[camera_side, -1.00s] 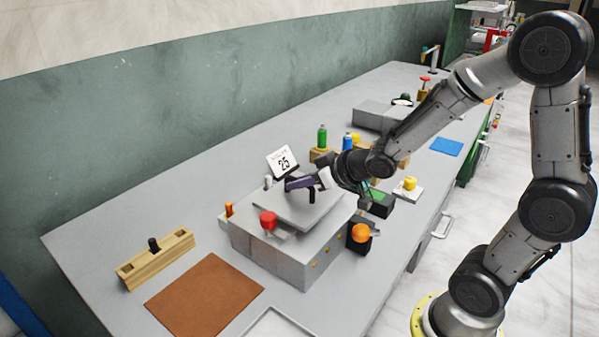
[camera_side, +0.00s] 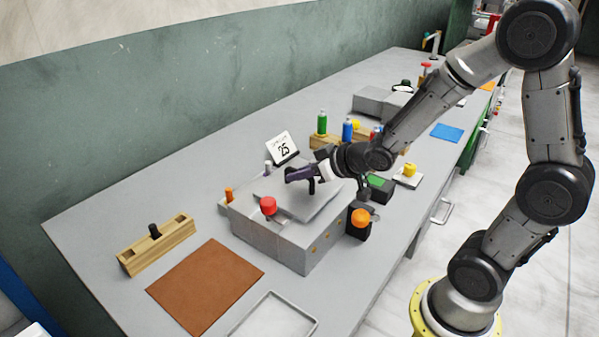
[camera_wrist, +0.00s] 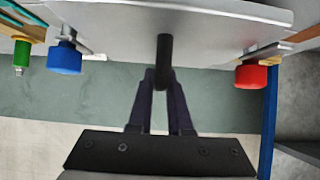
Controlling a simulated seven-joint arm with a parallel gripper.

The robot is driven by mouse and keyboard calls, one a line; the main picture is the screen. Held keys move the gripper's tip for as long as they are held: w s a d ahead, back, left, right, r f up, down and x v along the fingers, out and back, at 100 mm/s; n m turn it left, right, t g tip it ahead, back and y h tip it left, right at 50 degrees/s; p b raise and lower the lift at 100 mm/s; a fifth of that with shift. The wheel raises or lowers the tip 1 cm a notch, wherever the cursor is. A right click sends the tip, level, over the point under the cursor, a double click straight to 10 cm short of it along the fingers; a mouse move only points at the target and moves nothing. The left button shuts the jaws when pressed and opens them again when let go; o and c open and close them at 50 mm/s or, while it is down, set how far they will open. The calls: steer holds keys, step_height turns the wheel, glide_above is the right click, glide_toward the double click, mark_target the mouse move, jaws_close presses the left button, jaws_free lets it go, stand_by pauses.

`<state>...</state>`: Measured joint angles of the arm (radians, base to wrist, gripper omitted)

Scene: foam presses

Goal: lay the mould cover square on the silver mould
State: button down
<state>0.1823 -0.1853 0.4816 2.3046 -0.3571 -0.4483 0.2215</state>
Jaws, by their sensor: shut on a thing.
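The mould cover (camera_side: 308,207) is a flat light-grey plate with a dark upright handle. The silver mould (camera_side: 277,238) is a grey block under it on the bench. My gripper (camera_side: 303,178) is shut on the cover's handle. In the wrist view the purple fingers (camera_wrist: 160,88) close around the dark handle (camera_wrist: 164,58), with the cover's plate (camera_wrist: 215,22) above it in the picture. The cover lies over the mould's top, with some of the mould's top showing at the front. I cannot tell whether it touches or hovers just above.
A red knob (camera_side: 268,205) stands at the mould's front left, an orange knob (camera_side: 361,217) at its right. A "25" sign (camera_side: 283,149) and several bottles, including a green one (camera_side: 322,123), stand behind. A brown mat (camera_side: 205,285) and wooden block (camera_side: 156,245) lie in front.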

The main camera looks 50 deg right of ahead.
steer(key=shift+f, duration=0.3)
steer(key=c, duration=0.8)
jaws_free()
steer(key=shift+o, duration=0.2)
steer(key=shift+f, duration=0.15)
steer(key=v, duration=1.2)
step_height(320, 180, up, 8)
steer(key=s+m+h, duration=0.2)
steer(key=s+a+f+n+g+y, duration=0.1)
steer(key=s+a+f+g, duration=0.1)
steer(key=s, duration=0.3)
steer(key=s+a+f+n+g+y, duration=0.1)
steer(key=s+a+f+g, duration=0.1)
steer(key=s, duration=0.4)
steer(key=shift+s+f+g, duration=0.35)
steer(key=shift+f+g, duration=0.45)
steer(key=shift+f, duration=0.1)
